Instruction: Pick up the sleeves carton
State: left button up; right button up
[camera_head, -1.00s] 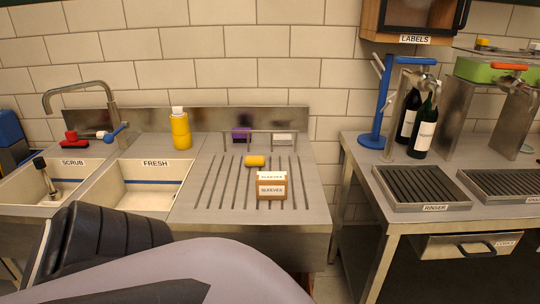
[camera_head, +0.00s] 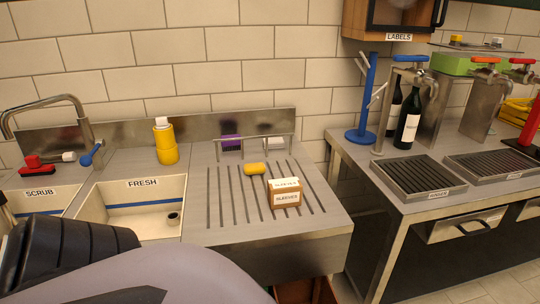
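The sleeves carton (camera_head: 287,199) is a small brown box with white labels reading "SLEEVES". It stands upright on the grooved steel drainboard (camera_head: 223,232), near its front right. Nothing touches it except the drainboard. Part of my own arm fills the lower left of the view, in front of the sinks and apart from the carton. Neither of my grippers shows in this view.
A rail (camera_head: 254,138) with a purple item (camera_head: 231,143) is at the back. A yellow bottle (camera_head: 165,143) stands left, behind the FRESH sink (camera_head: 133,207). A gap separates the drainboard from the right-hand bench (camera_head: 412,207).

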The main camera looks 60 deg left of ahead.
aim_at(282, 192)
jog(key=k+j, duration=0.75)
jog(key=j, duration=0.3)
